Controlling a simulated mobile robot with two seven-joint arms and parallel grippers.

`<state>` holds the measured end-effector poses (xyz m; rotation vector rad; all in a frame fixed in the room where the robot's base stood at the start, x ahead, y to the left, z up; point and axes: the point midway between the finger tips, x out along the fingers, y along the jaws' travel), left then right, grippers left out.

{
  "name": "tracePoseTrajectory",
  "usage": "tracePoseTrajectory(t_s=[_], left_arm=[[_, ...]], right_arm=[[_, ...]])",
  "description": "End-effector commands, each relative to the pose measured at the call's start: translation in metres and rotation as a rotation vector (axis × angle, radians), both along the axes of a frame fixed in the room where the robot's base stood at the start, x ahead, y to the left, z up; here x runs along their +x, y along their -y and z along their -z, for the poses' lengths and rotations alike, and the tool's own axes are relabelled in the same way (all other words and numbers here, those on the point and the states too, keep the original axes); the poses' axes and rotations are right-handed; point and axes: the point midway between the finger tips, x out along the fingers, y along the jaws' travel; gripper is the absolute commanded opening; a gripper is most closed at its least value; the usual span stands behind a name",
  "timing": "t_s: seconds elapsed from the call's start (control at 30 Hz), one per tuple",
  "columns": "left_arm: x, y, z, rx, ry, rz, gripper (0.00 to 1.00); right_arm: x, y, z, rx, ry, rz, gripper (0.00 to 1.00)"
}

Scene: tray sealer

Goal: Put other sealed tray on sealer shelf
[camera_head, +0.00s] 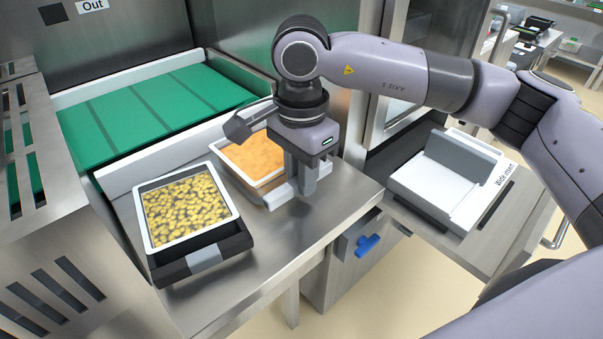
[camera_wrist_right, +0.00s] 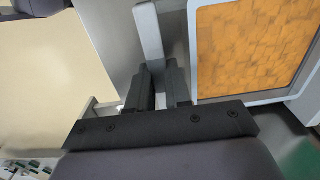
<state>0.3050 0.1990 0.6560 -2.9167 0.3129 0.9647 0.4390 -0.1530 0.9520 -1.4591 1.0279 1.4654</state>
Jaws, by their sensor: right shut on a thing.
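A tray with orange contents under a clear top (camera_head: 250,155) lies on the steel counter, with a white carrier (camera_head: 280,198) along its front edge. My right gripper (camera_head: 305,192) points down at the tray's right front side. In the right wrist view its fingers (camera_wrist_right: 157,85) are shut on a pale bar of the carrier (camera_wrist_right: 150,35), beside the orange tray (camera_wrist_right: 250,45). A second tray with yellow contents (camera_head: 188,208) sits in a black carrier (camera_head: 230,245) to the left. The gripper hides part of the orange tray's right side. My left gripper is out of view.
A green conveyor belt (camera_head: 150,110) runs behind the trays, below a sign reading "Out" (camera_head: 91,4). A slotted steel housing (camera_head: 50,240) stands at left. A white and grey insert (camera_head: 445,180) rests on a surface at right. The counter's front (camera_head: 270,265) is clear.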

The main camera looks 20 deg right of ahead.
Motion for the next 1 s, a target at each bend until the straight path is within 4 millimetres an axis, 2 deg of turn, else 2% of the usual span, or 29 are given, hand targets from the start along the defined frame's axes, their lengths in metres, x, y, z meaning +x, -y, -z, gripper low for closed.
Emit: tracePoseTrajectory(t_s=[0.97, 1.0], left_arm=[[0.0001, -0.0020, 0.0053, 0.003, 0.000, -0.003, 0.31], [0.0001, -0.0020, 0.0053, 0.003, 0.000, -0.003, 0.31]], right_arm=[[0.0006, -0.0001, -0.0014, 0.001, 0.003, 0.000, 0.00], [0.0006, -0.0001, -0.0014, 0.001, 0.003, 0.000, 0.31]])
